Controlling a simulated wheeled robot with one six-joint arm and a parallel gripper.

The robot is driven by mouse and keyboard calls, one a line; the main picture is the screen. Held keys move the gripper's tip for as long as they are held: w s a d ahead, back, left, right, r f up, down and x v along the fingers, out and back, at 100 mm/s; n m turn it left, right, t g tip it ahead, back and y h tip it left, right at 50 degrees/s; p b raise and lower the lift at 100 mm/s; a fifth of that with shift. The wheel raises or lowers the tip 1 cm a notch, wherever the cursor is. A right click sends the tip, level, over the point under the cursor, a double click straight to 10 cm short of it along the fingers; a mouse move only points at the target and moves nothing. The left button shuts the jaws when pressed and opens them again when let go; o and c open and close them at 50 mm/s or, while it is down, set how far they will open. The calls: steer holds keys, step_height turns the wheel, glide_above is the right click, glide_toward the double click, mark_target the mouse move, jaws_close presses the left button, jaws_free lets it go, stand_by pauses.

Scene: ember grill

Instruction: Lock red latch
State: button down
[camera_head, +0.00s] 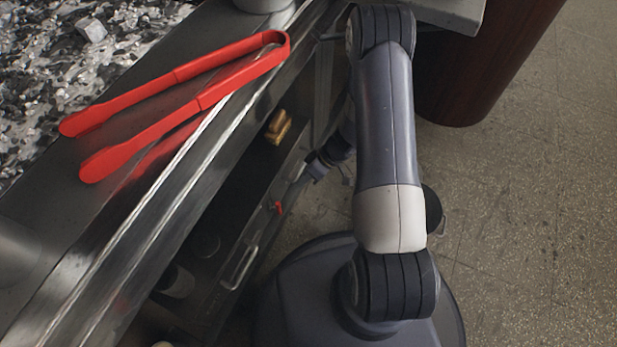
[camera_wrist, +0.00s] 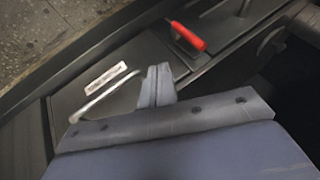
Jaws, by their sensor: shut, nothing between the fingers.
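The red latch (camera_wrist: 187,36) shows in the wrist view as a small red handle on a dark panel, up and to the right of my gripper. It also shows in the head view as a small red spot (camera_head: 278,207) on the panel below the counter. My gripper (camera_wrist: 157,85) is shut and empty, apart from the latch in the wrist view. In the head view my gripper (camera_head: 303,178) is small and partly in shadow near the panel, above and to the right of the red latch.
A metal bar handle (camera_wrist: 104,96) is on the same panel, with a white label (camera_wrist: 104,76) beside it. Red tongs (camera_head: 190,90) lie on the counter edge next to the ash bed (camera_head: 60,60). A yellowish object (camera_head: 279,127) sits below the counter. Speckled floor (camera_head: 530,200) is clear at right.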

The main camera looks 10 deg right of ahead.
steer(key=s+a+f+b, duration=0.2)
steer(key=a+f+b, duration=0.1)
steer(key=a, duration=0.3)
steer(key=shift+s+f+b, duration=0.4)
steer(key=shift+r, duration=0.1)
